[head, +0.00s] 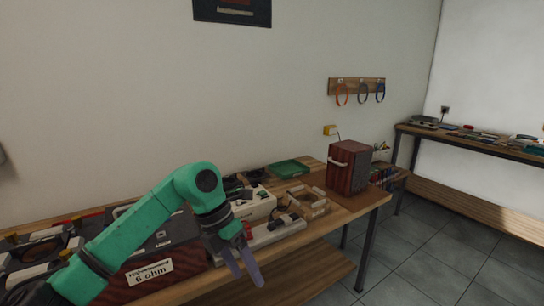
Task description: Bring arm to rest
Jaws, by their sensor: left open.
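My left arm, green, comes in from the lower left of the head view and bends down at the wrist. My left gripper (247,272) points downward with its two grey-purple fingers apart and nothing between them. It hangs at the front edge of the wooden workbench (340,216), in front of a white power strip (277,232). My right gripper is not in the picture.
A reddish-brown box with a "6 ohm" label (151,271) lies behind my arm. A wooden speaker box (348,170) stands at the bench's right end, with a wooden frame (309,203) and green tray (288,168) nearby. Open tiled floor (440,262) lies right.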

